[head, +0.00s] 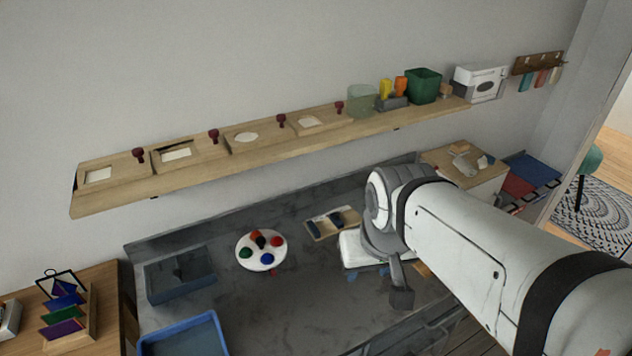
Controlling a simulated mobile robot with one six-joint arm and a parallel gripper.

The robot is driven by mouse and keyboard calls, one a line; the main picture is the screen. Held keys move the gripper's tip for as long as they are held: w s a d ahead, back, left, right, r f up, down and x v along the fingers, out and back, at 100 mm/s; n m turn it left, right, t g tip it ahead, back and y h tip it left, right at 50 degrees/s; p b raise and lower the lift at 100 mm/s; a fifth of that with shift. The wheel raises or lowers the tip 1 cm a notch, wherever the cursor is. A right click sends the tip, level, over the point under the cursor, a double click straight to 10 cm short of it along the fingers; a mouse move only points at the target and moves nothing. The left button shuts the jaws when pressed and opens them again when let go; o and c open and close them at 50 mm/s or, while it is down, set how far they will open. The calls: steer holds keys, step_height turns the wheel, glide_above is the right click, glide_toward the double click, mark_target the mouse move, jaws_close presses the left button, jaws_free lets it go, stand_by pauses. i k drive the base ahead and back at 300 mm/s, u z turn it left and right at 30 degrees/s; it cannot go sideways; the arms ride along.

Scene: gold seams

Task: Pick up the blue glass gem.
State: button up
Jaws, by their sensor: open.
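The blue glass gem (267,258) appears as a small blue round piece at the front of a white round plate (242,262) on the grey counter. Red, green, orange and dark pieces share the plate. My gripper (399,292) is at the end of my white arm, over the counter to the right of the plate and clearly apart from it. It is open, with nothing seen between its fingers; they are small and partly hidden.
A grey basin (180,281) and a blue tray (185,338) lie left of the plate. A tan tray with dark items (318,231) lies behind right. A long wooden shelf (250,150) juts out above the counter. Small blue bits (352,276) lie near my gripper.

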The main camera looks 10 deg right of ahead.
mark_target(267, 257)
steer(key=z, duration=0.15)
steer(key=k, duration=1)
steer(key=u, duration=0.7)
steer(key=i, duration=1)
steer(key=u, duration=0.05)
